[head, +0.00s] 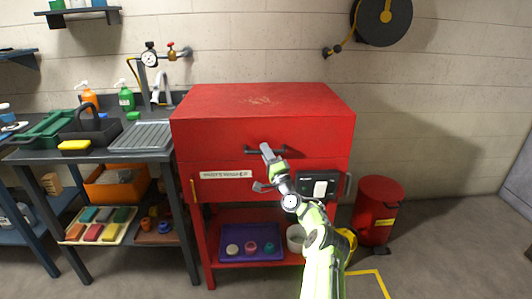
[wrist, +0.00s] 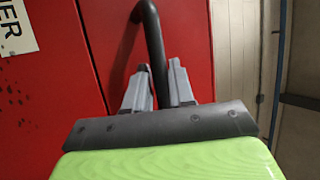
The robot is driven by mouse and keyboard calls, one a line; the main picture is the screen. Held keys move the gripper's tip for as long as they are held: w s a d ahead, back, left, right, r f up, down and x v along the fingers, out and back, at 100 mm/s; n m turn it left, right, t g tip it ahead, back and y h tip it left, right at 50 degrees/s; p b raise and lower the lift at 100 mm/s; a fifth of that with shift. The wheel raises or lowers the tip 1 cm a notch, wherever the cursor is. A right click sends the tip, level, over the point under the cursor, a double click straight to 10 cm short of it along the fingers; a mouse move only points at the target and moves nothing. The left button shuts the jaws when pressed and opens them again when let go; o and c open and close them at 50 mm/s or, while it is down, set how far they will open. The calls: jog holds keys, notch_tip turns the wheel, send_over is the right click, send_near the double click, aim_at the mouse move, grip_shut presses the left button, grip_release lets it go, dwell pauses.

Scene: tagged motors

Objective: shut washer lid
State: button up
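The washer is a red parts-washer cabinet (head: 220,187) with a white label on its front. Its red lid (head: 210,137) is down over the body, with only a thin seam between them at the front. A dark bar handle (head: 251,150) sticks out from the lid's front; it also shows in the wrist view (wrist: 153,35). My gripper (head: 266,152) is at the handle, and its two grey fingers (wrist: 158,82) stand close on either side of the bar, seemingly closed on it. My gripper hides part of the handle in the head view.
A black control box with a white switch (head: 321,188) is on the washer's front right. A red bin (head: 379,205) stands at right. A purple tray (head: 232,255) sits on the shelf below. A sink bench (head: 100,155) adjoins at left. Floor at far right is clear.

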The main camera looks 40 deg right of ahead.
jog(key=o, duration=0.3)
jog(key=shift+f, duration=0.7)
jog(key=shift+r, duration=0.15)
jog(key=p+v, duration=0.3)
jog(key=v, duration=1.2)
jog(key=shift+s+a, duration=0.15)
jog(key=shift+s, duration=0.25)
